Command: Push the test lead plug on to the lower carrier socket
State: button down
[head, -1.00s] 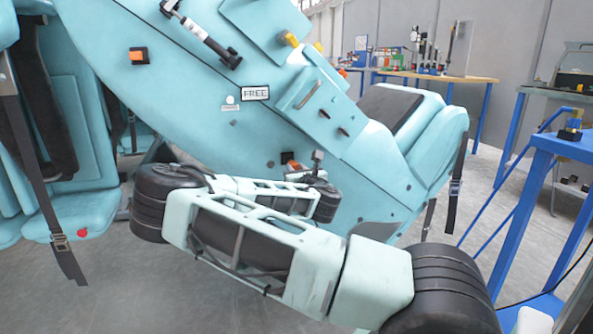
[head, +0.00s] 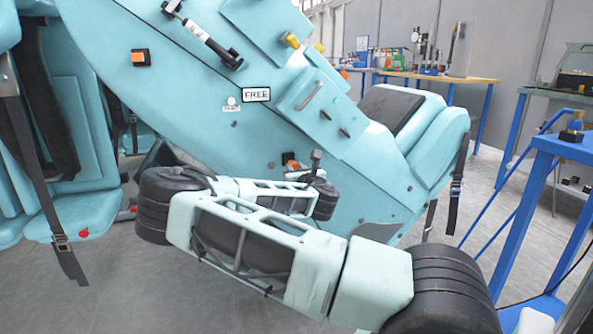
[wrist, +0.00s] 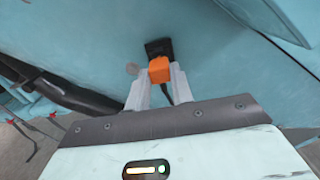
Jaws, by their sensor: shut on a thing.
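In the wrist view my gripper (wrist: 159,78) is shut on the orange test lead plug (wrist: 159,68), its pale fingers on either side. A dark cable runs down behind the right finger. The black lower carrier socket (wrist: 158,46) sits on the teal carrier side just beyond the plug. The plug overlaps the socket's lower edge in this view, and I cannot tell whether it is seated or only close. In the head view an orange and black spot (head: 289,158) shows low on the carrier, above my wrist; my fingers are hidden there.
The teal carrier (head: 330,130) fills the middle, with a second orange-fronted socket (head: 140,57) higher up and a FREE label (head: 256,94). Straps hang from seats at left. A blue stand (head: 560,150) is at right; a wooden bench (head: 440,77) is behind.

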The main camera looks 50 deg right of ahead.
jog(key=c, duration=2.2)
grip_release()
jog(key=shift+w+d, duration=0.25)
jog(key=shift+w, duration=0.15)
jog(key=c, duration=1.1)
grip_release()
jog(key=shift+c, duration=0.2)
jog(key=p+v, duration=1.3)
jog(key=v, duration=0.4)
jog(key=shift+a, duration=0.2)
jog(key=shift+s+f, duration=0.15)
jog(key=shift+f, duration=0.05)
